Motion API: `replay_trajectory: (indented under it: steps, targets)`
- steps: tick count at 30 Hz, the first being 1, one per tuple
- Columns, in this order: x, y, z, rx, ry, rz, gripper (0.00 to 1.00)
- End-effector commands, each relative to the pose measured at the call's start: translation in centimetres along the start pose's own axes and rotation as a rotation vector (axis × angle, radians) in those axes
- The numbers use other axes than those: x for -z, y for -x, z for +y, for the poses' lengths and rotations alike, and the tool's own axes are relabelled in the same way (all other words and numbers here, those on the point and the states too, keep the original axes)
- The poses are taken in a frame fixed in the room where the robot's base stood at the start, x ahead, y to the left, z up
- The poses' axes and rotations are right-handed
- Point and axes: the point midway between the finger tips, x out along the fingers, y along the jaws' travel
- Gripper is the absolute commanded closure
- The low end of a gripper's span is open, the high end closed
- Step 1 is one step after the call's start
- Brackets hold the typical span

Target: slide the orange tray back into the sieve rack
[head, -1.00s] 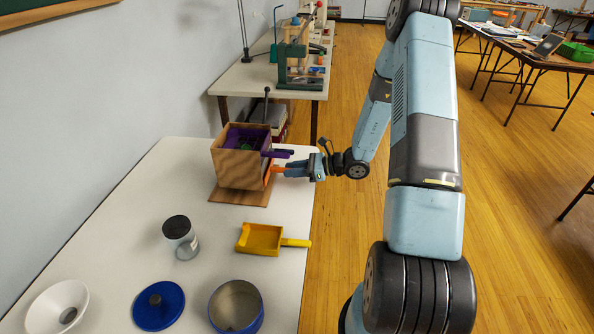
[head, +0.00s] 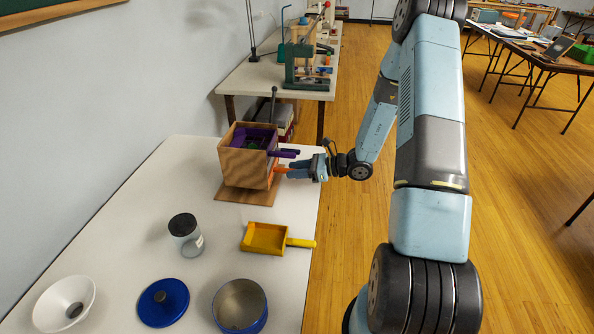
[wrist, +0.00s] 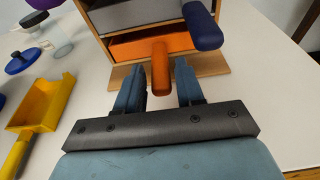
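The wooden sieve rack (head: 244,166) stands on the table at the back. The orange tray (wrist: 130,47) is in its low slot, and its front face shows in the wrist view. I cannot tell whether it is fully flush. Its orange handle (wrist: 160,70) sticks out toward me. My gripper (wrist: 159,66) is open, with one blue finger on each side of the handle and a gap at both sides. In the head view the gripper (head: 291,170) is at the rack's right side, close to the orange handle (head: 281,169).
A grey tray front (wrist: 140,16) sits above the orange tray.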

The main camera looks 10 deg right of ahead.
Motion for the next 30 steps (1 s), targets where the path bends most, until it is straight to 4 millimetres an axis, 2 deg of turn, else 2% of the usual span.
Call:
replay_trajectory:
  steps: [1,6,13,17,23,30]
  targets:
    - [0.0,0.0,0.0,0.0,0.0,0.0,0.58]
    - [0.0,0.0,0.0,0.0,0.0,0.0,0.43]
    - [0.0,0.1,0.0,0.0,0.0,0.001,0.43]
    - [0.0,0.8,0.0,0.001,0.0,0.001,0.43]
    - [0.0,4.0,-0.1,0.004,0.0,0.001,0.43]
    - [0.1,8.8,-0.1,0.004,0.0,0.001,0.43]
